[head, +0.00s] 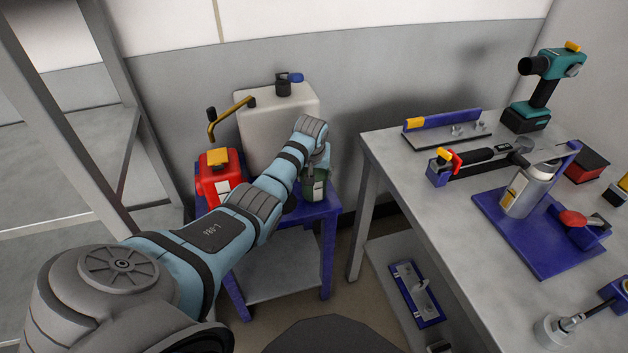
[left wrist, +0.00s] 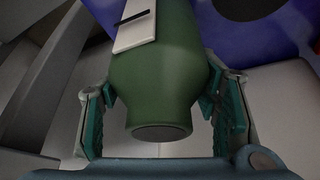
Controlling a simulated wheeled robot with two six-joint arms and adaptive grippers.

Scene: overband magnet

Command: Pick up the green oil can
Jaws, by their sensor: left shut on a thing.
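The green oil can (head: 314,190) is at the right side of a small blue-framed stand (head: 308,213), partly hidden by my left arm. In the left wrist view the green can (left wrist: 160,75), with a white label, lies between the two teal-padded fingers of my left gripper (left wrist: 161,95). The gripper is shut on the can's body. In the head view my left gripper (head: 320,158) is mostly hidden behind its own wrist. I cannot tell whether the can still touches the stand. My right gripper is not in view.
A red can (head: 219,176) with a yellow cap and a large white container (head: 268,128) stand close beside my left arm. The grey workbench (head: 390,152) at the right holds tools and a drill (head: 535,95). A metal frame (head: 110,95) rises at the left.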

